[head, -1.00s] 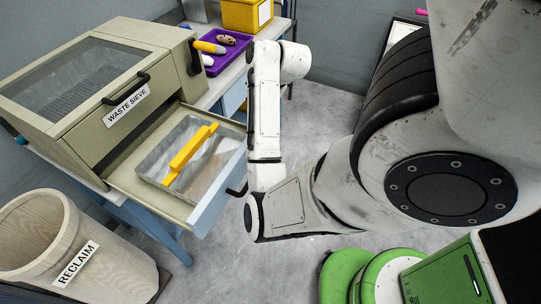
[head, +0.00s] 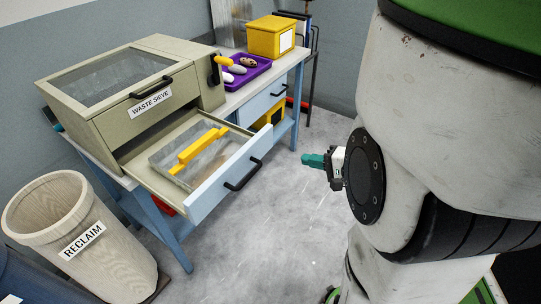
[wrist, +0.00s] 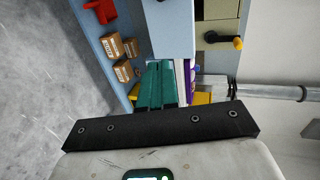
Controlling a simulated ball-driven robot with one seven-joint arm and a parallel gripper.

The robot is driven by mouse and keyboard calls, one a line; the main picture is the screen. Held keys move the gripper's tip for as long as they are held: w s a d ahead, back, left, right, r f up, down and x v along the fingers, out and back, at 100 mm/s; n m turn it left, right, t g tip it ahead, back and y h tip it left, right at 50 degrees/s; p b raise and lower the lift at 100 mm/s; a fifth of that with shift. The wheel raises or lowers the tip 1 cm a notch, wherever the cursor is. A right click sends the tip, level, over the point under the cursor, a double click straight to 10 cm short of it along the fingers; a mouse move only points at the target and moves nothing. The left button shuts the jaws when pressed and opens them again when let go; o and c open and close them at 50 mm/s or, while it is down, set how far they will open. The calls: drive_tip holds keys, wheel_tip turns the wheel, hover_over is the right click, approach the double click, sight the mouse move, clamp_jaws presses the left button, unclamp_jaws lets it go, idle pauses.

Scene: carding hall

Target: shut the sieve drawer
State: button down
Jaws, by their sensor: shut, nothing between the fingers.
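The sieve drawer (head: 215,187) is pulled well out of the beige waste sieve (head: 130,89), on the left in the head view. It has a pale blue front with a black handle (head: 243,174). In it lies a shallow clear or metal tray (head: 199,158) with a yellow bar across it. My gripper (head: 306,160), with teal fingers, is to the right of the drawer front, clear of it and touching nothing. In the wrist view the fingers (wrist: 161,68) are together and empty, pointing toward the bench.
A wooden reclaim bin (head: 78,240) stands at the front left. On the bench are a purple tray (head: 243,74) with small items and a yellow box (head: 271,38). A lever with a yellow knob is on the sieve's side. Cardboard boxes (wrist: 120,48) sit below. Floor before the drawer is clear.

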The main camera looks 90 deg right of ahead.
sight(263, 149)
drive_tip(key=p+x, duration=0.1)
drive_tip(key=x, duration=0.8)
drive_tip(key=r+p+x, duration=0.1)
drive_tip(key=x, duration=0.3)
drive_tip(key=shift+w+d+p, duration=0.35)
drive_tip(key=shift+w, duration=0.1)
drive_tip(key=w+d+b, duration=0.2)
drive_tip(key=w+d, duration=0.3)
drive_tip(key=w, duration=0.4)
drive_tip(key=w+d+b, duration=0.3)
drive_tip(key=w+d, duration=0.2)
drive_tip(key=w, duration=0.3)
drive_tip(key=w+d+b, duration=0.3)
drive_tip(key=w+d, duration=0.3)
drive_tip(key=w, duration=0.3)
drive_tip(key=shift+w+d+f, duration=0.1)
drive_tip(key=shift+w+d, duration=0.05)
drive_tip(key=shift+w, duration=0.25)
drive_tip(key=shift+w+d+b, duration=0.3)
drive_tip(key=shift+w+b, duration=0.05)
drive_tip(key=shift+w, duration=0.15)
drive_tip(key=shift+w+r, duration=0.15)
drive_tip(key=shift+r, duration=0.2)
drive_tip(key=shift+a, duration=0.1)
